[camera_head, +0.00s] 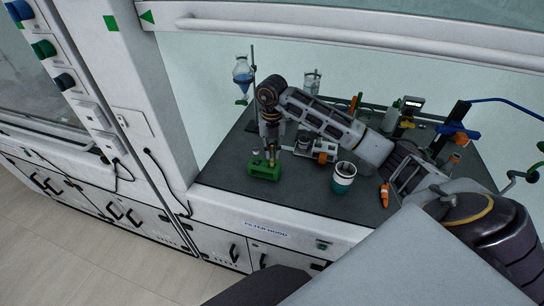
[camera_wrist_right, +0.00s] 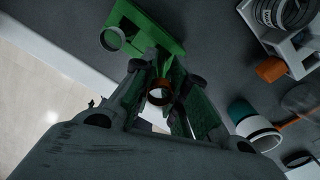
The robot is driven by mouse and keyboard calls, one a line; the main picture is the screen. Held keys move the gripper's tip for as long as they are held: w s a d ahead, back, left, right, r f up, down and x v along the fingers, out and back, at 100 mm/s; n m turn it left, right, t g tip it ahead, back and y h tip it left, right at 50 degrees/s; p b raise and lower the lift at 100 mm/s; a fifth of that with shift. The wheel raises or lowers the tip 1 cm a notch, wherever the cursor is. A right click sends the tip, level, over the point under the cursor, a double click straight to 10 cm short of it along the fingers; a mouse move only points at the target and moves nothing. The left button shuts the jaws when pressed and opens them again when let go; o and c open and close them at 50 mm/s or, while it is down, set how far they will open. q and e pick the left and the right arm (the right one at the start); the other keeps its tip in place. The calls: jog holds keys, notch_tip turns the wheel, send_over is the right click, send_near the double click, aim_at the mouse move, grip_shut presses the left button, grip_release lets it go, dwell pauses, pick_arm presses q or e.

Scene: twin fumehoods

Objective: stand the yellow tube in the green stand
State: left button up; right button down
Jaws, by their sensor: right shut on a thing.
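The green stand (camera_head: 263,171) sits on the dark worktop near its front left edge. It also shows at the top of the right wrist view (camera_wrist_right: 160,38), with a pale ring (camera_wrist_right: 112,39) at its left part. My right gripper (camera_head: 270,152) points down just over the stand. In the right wrist view its fingers (camera_wrist_right: 160,80) are closed around a tube with an orange-yellow rim (camera_wrist_right: 159,96), which I take as the yellow tube. The tube's lower end is hidden, so I cannot tell whether it is in the stand. My left gripper is not in view.
A white cup with a teal band (camera_head: 343,180) stands right of the stand. A white device with orange parts (camera_head: 322,149) is behind it. A blue flask on a support (camera_head: 242,72) stands at the back left. An orange tool (camera_head: 385,194) lies right of the cup.

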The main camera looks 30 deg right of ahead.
aim_at(272, 157)
jog(key=shift+f+p, duration=0.35)
jog(key=shift+f, duration=1.55)
jog(key=shift+f, duration=0.15)
jog(key=c, duration=1.4)
grip_release()
jog(key=shift+r+b, duration=1.05)
jog(key=shift+r, duration=5.15)
jog(key=shift+f, duration=0.1)
